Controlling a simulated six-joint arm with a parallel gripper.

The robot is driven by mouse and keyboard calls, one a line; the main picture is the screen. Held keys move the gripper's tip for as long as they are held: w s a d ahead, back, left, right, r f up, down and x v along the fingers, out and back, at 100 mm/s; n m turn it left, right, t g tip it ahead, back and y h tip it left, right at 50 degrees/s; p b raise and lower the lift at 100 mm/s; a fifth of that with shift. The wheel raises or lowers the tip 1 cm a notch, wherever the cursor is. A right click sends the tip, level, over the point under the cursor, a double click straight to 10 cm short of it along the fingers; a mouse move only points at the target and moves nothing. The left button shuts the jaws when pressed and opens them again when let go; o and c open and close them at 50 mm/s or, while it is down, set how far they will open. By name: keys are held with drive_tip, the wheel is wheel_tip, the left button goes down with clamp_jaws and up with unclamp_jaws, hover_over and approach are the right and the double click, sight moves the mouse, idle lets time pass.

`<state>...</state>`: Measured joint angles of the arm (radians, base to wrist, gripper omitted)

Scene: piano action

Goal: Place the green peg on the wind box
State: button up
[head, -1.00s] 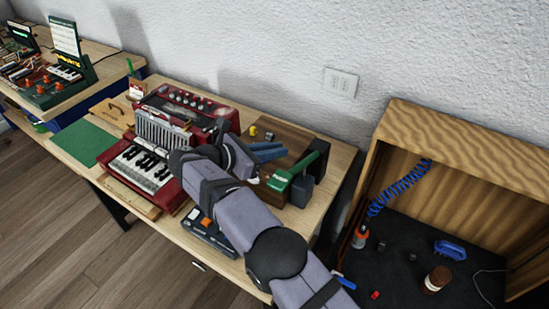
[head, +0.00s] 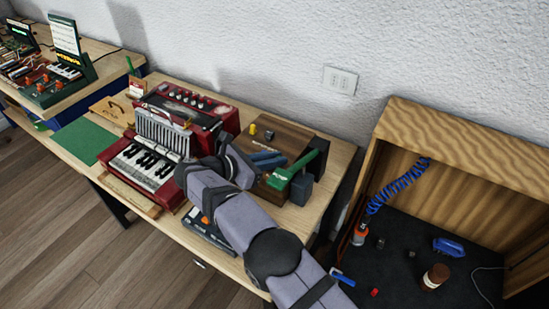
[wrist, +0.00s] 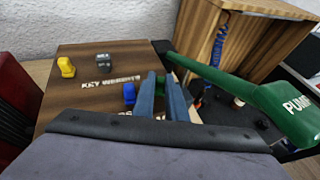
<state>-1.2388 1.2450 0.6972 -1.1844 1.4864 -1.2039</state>
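In the wrist view, a small green piece (wrist: 160,80), likely the green peg, shows between the two blue-grey fingers of my gripper (wrist: 160,88). It is mostly hidden, and I cannot tell whether the fingers press on it. In the head view my gripper (head: 267,159) is over the wooden box (head: 285,133), and the peg cannot be made out. The box top, lettered KEY WEIGHTS, also shows in the wrist view (wrist: 130,58). I cannot tell which thing is named the wind box.
A yellow weight (wrist: 66,67), a dark grey weight (wrist: 103,62) and a blue weight (wrist: 129,94) stand on the box. A green PUMP lever (wrist: 250,88) runs along its right. The red keyboard instrument (head: 190,108) stands to the left.

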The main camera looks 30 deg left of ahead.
drive_tip(key=shift+o, duration=0.4)
drive_tip(key=shift+r, duration=0.15)
drive_tip(key=shift+s+a+r, duration=0.15)
drive_tip(key=shift+s+a, duration=0.1)
drive_tip(key=shift+s, duration=0.25)
drive_tip(key=p+v, duration=0.3)
drive_tip(key=v, duration=0.8)
drive_tip(key=shift+d+r, duration=0.15)
drive_tip(key=shift+r, duration=0.05)
